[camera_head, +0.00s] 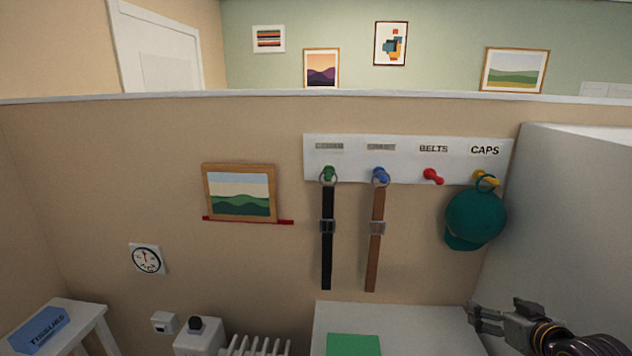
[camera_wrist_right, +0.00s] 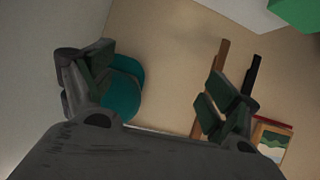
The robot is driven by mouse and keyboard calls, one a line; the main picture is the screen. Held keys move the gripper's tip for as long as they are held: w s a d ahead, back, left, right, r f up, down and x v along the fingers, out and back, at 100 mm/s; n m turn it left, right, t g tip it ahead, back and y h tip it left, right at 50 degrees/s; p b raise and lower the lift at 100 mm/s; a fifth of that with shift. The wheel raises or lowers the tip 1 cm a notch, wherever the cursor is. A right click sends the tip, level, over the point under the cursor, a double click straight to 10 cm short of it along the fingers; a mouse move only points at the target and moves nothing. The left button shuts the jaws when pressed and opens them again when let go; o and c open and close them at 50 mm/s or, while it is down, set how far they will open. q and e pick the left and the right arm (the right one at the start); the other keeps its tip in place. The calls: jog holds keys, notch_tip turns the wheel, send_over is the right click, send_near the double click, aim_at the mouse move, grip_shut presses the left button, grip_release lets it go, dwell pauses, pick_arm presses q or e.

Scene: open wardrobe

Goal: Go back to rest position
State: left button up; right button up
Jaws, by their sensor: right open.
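My right gripper (camera_head: 478,318) is at the lower right of the head view, open and empty, in front of the wall and beside the white cabinet side. In the right wrist view its two fingers (camera_wrist_right: 158,90) stand wide apart with nothing between them. A teal cap (camera_head: 474,219) hangs from the yellow peg under "CAPS", above the gripper and apart from it; it also shows behind the left finger in the wrist view (camera_wrist_right: 124,84). A black belt (camera_head: 327,240) hangs from the green peg and a brown belt (camera_head: 376,238) from the blue peg. My left gripper is out of view.
The white peg board (camera_head: 405,160) has a bare red peg (camera_head: 432,176) under "BELTS". A white surface (camera_head: 420,330) below carries a green box (camera_head: 352,344). A white cabinet (camera_head: 560,220) bounds the right side.

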jog(key=s+a+f+n+g+y, duration=0.1)
jog(key=s+a+f+g, duration=0.3)
jog(key=s+a+f, duration=0.55)
jog(key=s+a+f+n+g, duration=0.1)
jog(key=s+a+f+g, duration=0.5)
jog(key=a+f, duration=0.5)
jog(key=s+d+f, duration=0.1)
jog(key=s+f, duration=0.1)
jog(key=f, duration=1.5)
jog(key=s+f, duration=0.2)
jog(key=f, duration=1.5)
jog(key=s+d+f, duration=0.2)
jog(key=s+f, duration=0.8)
jog(key=s, duration=0.1)
jog(key=s+d+f+g, duration=0.1)
jog(key=s+d+f, duration=0.1)
jog(key=s+f, duration=0.8)
jog(key=shift+s+f+n, duration=0.15)
jog(key=shift+s+n, duration=0.25)
jog(key=shift+s, duration=0.1)
